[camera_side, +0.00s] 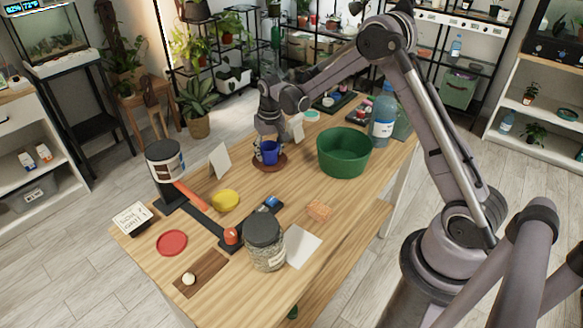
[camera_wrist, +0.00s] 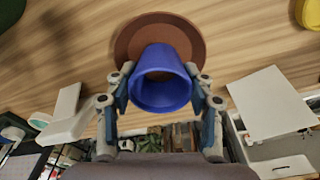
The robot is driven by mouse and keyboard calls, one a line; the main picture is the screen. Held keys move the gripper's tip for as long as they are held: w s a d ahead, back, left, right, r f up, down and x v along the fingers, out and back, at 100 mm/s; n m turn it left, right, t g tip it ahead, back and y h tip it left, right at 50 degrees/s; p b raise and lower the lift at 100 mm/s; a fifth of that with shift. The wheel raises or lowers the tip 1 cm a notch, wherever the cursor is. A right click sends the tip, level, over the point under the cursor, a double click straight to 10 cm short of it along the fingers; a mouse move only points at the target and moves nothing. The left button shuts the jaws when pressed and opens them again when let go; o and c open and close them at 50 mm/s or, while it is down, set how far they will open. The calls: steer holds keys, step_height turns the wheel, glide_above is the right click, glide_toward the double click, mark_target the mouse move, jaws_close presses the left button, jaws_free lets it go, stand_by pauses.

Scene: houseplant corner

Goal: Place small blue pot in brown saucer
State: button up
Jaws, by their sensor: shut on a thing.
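The small blue pot (camera_side: 269,155) is in my gripper (camera_side: 268,150), whose fingers sit on either side of it. In the wrist view the blue pot (camera_wrist: 162,88) is between the two fingers of my gripper (camera_wrist: 160,108), its open mouth toward the camera. The brown saucer (camera_side: 268,167) lies on the table directly below the pot in the side view. In the wrist view the saucer (camera_wrist: 126,42) shows behind the pot, which covers part of it. I cannot tell whether the pot's base touches the saucer.
A large green bowl (camera_side: 343,152) stands right of the saucer, with a blue bottle (camera_side: 383,115) behind it. A white card (camera_side: 219,161) stands to the left. A yellow bowl (camera_side: 225,200) and a glass jar (camera_side: 265,243) are nearer. Bare wood lies in front of the saucer.

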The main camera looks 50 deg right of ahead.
steer(key=shift+f, duration=0.3)
steer(key=shift+f, duration=0.1)
steer(key=o, duration=1.2)
steer(key=shift+c, duration=0.2)
steer(key=s+a+r+n+t, duration=0.15)
steer(key=s+r, duration=0.25)
steer(key=r, duration=0.5)
steer(key=s+a+r, duration=0.3)
steer(key=r, duration=0.6)
steer(key=s+a+n+t, duration=0.1)
steer(key=s+a+t, duration=0.1)
steer(key=s, duration=0.7)
steer(key=s+a+n+t, duration=0.2)
steer(key=s+a, duration=0.3)
steer(key=s, duration=0.3)
steer(key=shift+s+a+y, duration=0.25)
steer(key=shift+s+y, duration=0.05)
steer(key=shift+s, duration=0.1)
